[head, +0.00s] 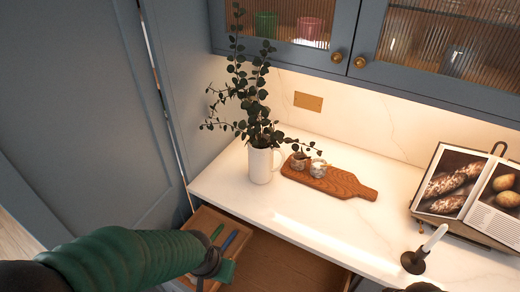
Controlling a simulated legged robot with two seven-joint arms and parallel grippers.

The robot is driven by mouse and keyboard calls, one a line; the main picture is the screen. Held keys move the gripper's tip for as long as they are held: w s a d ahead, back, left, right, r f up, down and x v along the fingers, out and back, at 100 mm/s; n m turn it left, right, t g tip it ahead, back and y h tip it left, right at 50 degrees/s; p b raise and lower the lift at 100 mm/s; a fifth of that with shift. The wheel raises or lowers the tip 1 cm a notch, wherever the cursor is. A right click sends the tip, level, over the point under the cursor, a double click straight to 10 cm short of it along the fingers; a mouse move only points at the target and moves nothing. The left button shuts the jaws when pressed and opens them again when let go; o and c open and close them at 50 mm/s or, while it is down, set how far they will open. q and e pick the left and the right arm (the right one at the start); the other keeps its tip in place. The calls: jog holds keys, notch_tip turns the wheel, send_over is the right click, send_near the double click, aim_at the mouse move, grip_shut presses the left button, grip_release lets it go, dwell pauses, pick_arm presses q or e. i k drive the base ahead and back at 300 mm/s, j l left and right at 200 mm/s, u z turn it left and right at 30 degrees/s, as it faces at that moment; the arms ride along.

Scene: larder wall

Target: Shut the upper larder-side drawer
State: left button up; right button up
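An open wooden drawer (290,262) sticks out below the white counter at the bottom of the head view. Its left section holds a green item and a blue item (229,241). My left arm, in a green sleeve, comes in from the lower left and covers part of the drawer's left side. My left gripper (213,275) is over the drawer's left part, pointing down; its fingertips are cut off or hidden, so I cannot tell whether it touches the drawer or is open. The drawer's front is out of view. My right gripper is not clearly visible.
A tall blue panel (80,110) is at left; glazed cabinets (430,60) hang above.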

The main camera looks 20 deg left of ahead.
aim_at(269, 263)
jog(key=k+j+u, duration=0.25)
jog(key=k, duration=0.2)
jog(key=k+j+u, duration=0.3)
jog(key=k, duration=0.15)
jog(key=j+z, duration=0.4)
